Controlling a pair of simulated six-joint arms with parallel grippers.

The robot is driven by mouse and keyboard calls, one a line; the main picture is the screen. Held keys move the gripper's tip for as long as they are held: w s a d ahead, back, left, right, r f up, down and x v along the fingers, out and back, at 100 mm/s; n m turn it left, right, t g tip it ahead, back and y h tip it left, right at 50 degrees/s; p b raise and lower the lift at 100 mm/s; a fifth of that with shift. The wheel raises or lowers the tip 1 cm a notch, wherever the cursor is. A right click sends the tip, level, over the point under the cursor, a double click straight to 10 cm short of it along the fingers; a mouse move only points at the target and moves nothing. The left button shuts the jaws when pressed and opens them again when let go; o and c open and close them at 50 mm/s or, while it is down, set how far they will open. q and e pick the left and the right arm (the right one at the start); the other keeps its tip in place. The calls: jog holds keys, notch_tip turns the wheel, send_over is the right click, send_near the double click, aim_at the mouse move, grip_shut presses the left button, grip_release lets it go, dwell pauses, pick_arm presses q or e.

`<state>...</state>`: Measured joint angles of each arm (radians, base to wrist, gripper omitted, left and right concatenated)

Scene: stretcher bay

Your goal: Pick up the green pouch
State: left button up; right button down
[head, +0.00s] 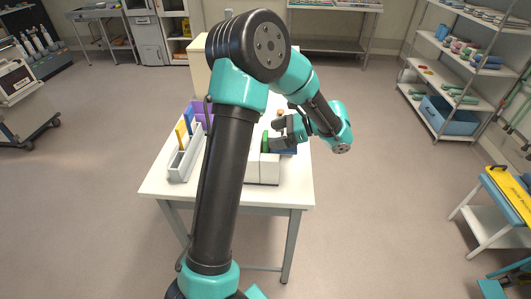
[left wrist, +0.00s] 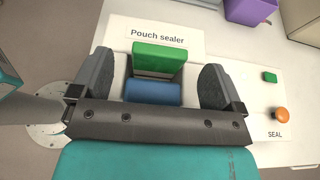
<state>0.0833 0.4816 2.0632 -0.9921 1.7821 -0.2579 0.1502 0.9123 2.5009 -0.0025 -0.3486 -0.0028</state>
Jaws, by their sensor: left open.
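The green pouch (left wrist: 163,57) stands up out of a recess in the white pouch sealer (left wrist: 120,28), beside its label. In the head view a thin part of the green pouch (head: 265,142) shows next to my left gripper. My left gripper (left wrist: 158,66) is open, with one dark finger to each side of the green pouch and a gap to each. A blue block-like thing (left wrist: 153,92) lies in the recess between the fingers, nearer my wrist. In the head view my left gripper (head: 273,133) is over the sealer, partly hidden. My right gripper is in neither view.
The sealer has a small green button (left wrist: 269,76) and an orange knob (left wrist: 281,116) marked SEAL. A purple bin (left wrist: 250,11) stands behind. On the white table (head: 290,196), a grey divided rack (head: 182,165) stands at the left. My own arm hides the table's middle.

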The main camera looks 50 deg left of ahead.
aim_at(266, 135)
pick_arm(q)
jog(key=shift+x, duration=1.95)
jog(key=shift+r, duration=0.1)
jog(key=shift+c, duration=0.2)
jog(key=c, duration=1.3)
notch_tip(266, 135, up, 18)
jog(key=shift+r, duration=0.1)
